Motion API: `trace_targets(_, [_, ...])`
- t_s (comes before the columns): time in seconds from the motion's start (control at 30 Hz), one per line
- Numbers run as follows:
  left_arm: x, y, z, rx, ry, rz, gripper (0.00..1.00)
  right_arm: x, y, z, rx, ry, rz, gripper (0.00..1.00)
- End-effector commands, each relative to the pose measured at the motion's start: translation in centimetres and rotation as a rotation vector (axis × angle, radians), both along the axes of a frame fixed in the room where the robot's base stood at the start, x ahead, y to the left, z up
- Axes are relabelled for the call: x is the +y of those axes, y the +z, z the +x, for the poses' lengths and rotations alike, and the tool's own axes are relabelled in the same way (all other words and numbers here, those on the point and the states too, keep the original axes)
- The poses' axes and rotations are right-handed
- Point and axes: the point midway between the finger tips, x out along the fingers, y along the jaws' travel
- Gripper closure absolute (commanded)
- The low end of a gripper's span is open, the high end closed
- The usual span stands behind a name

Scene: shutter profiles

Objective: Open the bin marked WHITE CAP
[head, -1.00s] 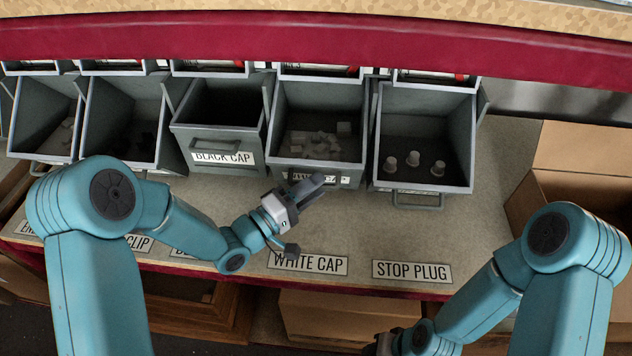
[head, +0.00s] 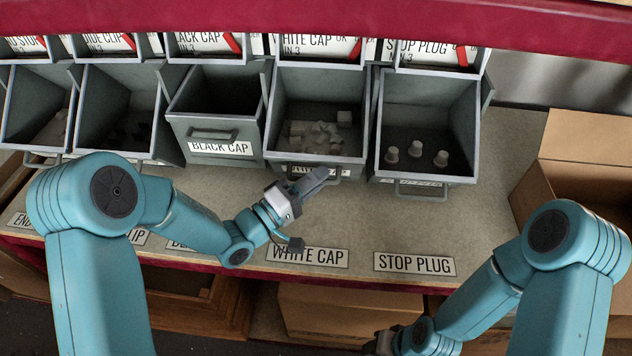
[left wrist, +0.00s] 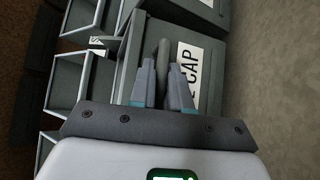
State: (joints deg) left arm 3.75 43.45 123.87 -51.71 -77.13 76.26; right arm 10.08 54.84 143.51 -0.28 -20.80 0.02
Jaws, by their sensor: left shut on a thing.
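The grey WHITE CAP bin (head: 320,88) stands in the row on the bench, left of the STOP PLUG bin. It is open at the top, with several pale caps (head: 318,132) inside. My left gripper (head: 317,178) is at its front and partly covers its label. In the left wrist view, the fingers (left wrist: 165,82) are shut around the bin's dark handle (left wrist: 163,52), beside a white label (left wrist: 188,75) ending in "CAP". My right gripper (head: 384,343) shows only in part, low in the head view, and its jaws cannot be made out.
The BLACK CAP bin (head: 213,133) is to the left, its front showing. The STOP PLUG bin (head: 427,95) holds 3 plugs at right. A WHITE CAP bench label (head: 307,256) lies near the front edge. A cardboard box (head: 575,180) is at right. Bench (head: 480,220) before STOP PLUG is clear.

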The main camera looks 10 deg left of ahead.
Motion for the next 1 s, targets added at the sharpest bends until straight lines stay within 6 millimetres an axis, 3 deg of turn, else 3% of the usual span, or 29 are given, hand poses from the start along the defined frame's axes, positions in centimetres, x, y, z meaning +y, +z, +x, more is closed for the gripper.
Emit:
trace_targets(0.03, [0.0,-1.4,-0.2,-0.023,-0.001,-0.001,1.00,0.0,-2.1,0.0,0.000,0.000,0.000,0.57])
trace_targets(0.2, [0.0,-2.1,-0.6,-0.092,-0.001,0.000,1.00,0.0,-4.5,0.0,0.001,0.000,0.000,0.57])
trace_targets(0.53, [0.0,-1.5,-0.6,-0.107,0.000,0.000,1.00,0.0,-4.3,0.0,0.000,0.000,0.000,0.57])
trace_targets(0.57, [0.0,-1.5,-0.6,-0.107,0.000,0.000,0.80,0.0,-4.3,0.0,0.000,0.000,0.000,0.57])
trace_targets(0.6, [0.0,-1.5,-0.6,-0.107,0.001,0.000,0.67,0.0,-4.3,0.0,0.000,0.000,0.000,0.57])
trace_targets(0.63, [0.0,-1.5,-0.6,-0.107,0.001,0.000,0.64,0.0,-4.3,0.0,0.000,0.000,0.000,0.57])
trace_targets(1.0, [0.0,-1.5,-0.6,-0.106,0.000,0.000,0.64,0.0,-4.3,0.0,0.000,0.000,0.000,0.57])
